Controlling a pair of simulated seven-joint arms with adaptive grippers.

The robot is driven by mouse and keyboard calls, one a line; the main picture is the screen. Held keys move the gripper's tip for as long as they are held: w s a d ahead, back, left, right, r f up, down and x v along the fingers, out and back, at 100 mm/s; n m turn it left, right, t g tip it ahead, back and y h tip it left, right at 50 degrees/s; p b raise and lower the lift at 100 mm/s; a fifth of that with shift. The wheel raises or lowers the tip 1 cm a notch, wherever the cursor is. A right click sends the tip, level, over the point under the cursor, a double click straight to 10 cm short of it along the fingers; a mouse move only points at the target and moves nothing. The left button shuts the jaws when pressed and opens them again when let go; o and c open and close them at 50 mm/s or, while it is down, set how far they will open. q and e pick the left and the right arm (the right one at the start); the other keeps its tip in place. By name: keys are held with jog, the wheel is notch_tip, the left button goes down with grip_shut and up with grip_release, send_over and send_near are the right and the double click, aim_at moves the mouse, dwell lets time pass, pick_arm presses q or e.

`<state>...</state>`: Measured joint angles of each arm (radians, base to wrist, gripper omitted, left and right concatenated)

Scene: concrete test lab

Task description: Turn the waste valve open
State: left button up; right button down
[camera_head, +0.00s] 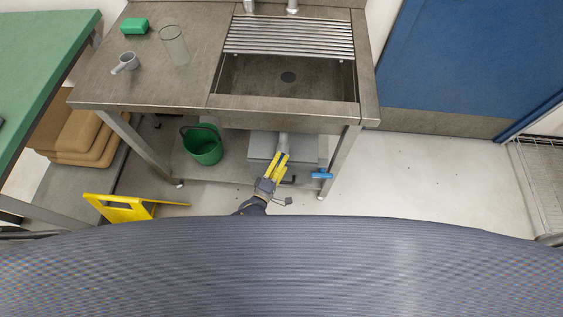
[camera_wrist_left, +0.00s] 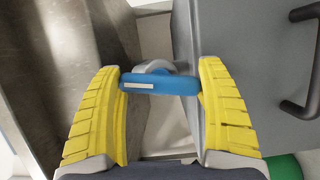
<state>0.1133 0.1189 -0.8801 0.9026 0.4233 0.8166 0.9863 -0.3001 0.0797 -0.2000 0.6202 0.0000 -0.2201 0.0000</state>
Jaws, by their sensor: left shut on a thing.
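A grey round pipe part shows behind the handle. In the head view the fingers hide this handle. Another blue handle (camera_head: 322,174) shows apart from the gripper, to its right, near the front right table leg. My right gripper is not in view.
A grey box (camera_head: 262,146) with a dark handle (camera_wrist_left: 303,108) stands close beside the gripper. A green bucket (camera_head: 203,145) is to the left on the lower shelf. The steel sink table (camera_head: 150,92) is overhead. A yellow folding sign (camera_head: 118,208) lies front left.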

pick_arm(q)
jog(key=shift+w+d+r, duration=0.15)
jog(key=shift+r, duration=0.05)
dwell(0.6)
jog(key=o, duration=1.2)
jog(key=shift+f, duration=0.1)
jog(key=shift+a, duration=0.2)
jog(key=shift+s+a+f, duration=0.1)
jog(key=shift+s, duration=0.25)
jog(key=v, duration=1.1)
jog(key=shift+s, duration=0.2)
